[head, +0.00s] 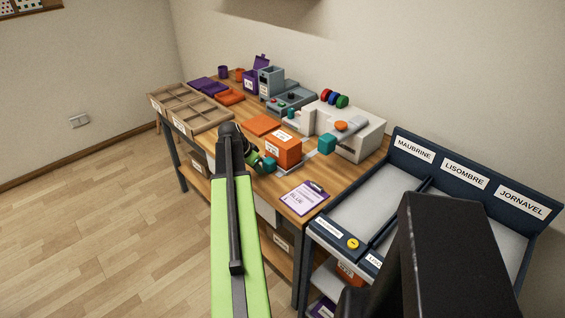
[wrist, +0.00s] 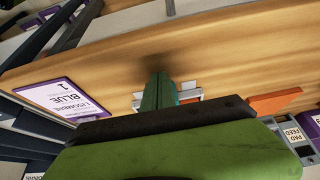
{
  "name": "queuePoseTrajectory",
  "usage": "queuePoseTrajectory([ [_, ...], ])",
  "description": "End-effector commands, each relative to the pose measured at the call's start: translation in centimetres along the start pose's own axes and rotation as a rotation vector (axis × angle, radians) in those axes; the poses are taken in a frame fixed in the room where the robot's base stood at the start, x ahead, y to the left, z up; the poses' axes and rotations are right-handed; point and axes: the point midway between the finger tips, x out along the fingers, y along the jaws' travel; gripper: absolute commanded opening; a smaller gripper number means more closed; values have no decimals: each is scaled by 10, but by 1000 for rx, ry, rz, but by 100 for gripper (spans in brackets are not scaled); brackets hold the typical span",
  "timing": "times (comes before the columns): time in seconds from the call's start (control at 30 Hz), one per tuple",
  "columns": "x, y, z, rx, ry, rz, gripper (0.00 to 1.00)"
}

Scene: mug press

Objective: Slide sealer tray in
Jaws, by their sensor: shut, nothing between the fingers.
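The sealer (head: 357,138) is a white machine on the wooden bench, with a teal block on its lever. In front of it lies a low grey metal tray (head: 296,168), with an orange labelled box (head: 283,149) at it. A teal piece (head: 269,165) shows at the tray's near left end. My gripper (head: 261,161) is at this teal piece, left of the box; I cannot tell whether they touch. In the wrist view, my gripper's green fingers (wrist: 159,92) are together and empty, with teal and grey tray parts partly hidden behind them.
A clipboard (head: 305,197) lies at the bench's front edge. A blue sorting rack (head: 363,207) stands at right. A wooden compartment tray (head: 190,109) and an orange mat (head: 264,125) are left and behind. A grey machine (head: 289,102) stands behind.

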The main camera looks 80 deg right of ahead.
Motion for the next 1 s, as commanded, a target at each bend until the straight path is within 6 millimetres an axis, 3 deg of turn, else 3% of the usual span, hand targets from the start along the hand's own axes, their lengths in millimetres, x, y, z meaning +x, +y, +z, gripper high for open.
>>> queuePoseTrajectory([
  [1.0,32,0,-66,1,0,0,0],
])
